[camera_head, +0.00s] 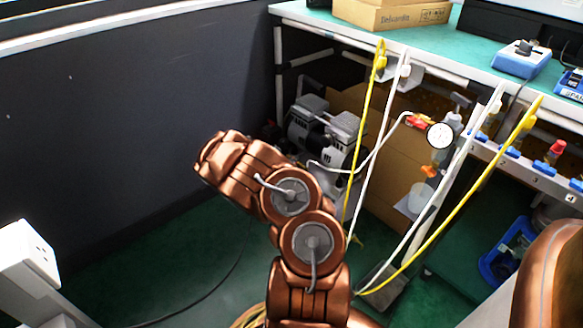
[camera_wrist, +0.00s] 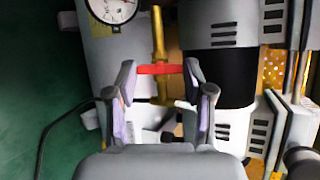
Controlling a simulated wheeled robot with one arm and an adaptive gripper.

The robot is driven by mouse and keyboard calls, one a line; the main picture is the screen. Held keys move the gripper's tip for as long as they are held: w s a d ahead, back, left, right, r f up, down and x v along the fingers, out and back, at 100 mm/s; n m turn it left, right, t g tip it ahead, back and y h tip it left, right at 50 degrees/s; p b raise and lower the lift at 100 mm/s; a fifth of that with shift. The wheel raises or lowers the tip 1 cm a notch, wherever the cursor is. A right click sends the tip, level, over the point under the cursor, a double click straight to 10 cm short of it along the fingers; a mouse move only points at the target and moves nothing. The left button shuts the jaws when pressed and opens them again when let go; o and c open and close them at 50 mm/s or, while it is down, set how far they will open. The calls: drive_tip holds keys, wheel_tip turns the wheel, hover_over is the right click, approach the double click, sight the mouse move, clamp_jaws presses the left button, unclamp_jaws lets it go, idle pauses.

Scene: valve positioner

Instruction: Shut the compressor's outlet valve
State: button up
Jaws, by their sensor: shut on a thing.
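The compressor (camera_head: 313,122) stands on the floor under the bench, partly hidden behind my arm in the head view. Its grey and black body (camera_wrist: 221,75) fills much of the wrist view. A brass outlet pipe (camera_wrist: 158,32) stands out of it, and the red valve handle (camera_wrist: 160,69) lies crosswise to this pipe. My gripper (camera_wrist: 160,70) has one fingertip at each end of the red handle and is shut on it. The head view does not show my gripper or the red handle.
A round gauge (camera_wrist: 112,8) is close to the brass pipe. Yellow (camera_head: 364,130) and white hoses hang from the bench (camera_head: 440,60) to the right of my arm. A second gauge (camera_head: 440,135) hangs under the bench. A dark wall (camera_head: 130,120) is at left; green floor there is mostly clear.

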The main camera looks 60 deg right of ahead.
drive_tip(key=shift+n, duration=0.3)
idle(0.4)
drive_tip(key=o, duration=1.2)
drive_tip(key=shift+c, duration=0.2)
drive_tip(key=v, duration=1.2)
drive_tip(key=shift+r, duration=0.15)
drive_tip(key=shift+s, duration=0.1)
drive_tip(key=shift+d, duration=0.1)
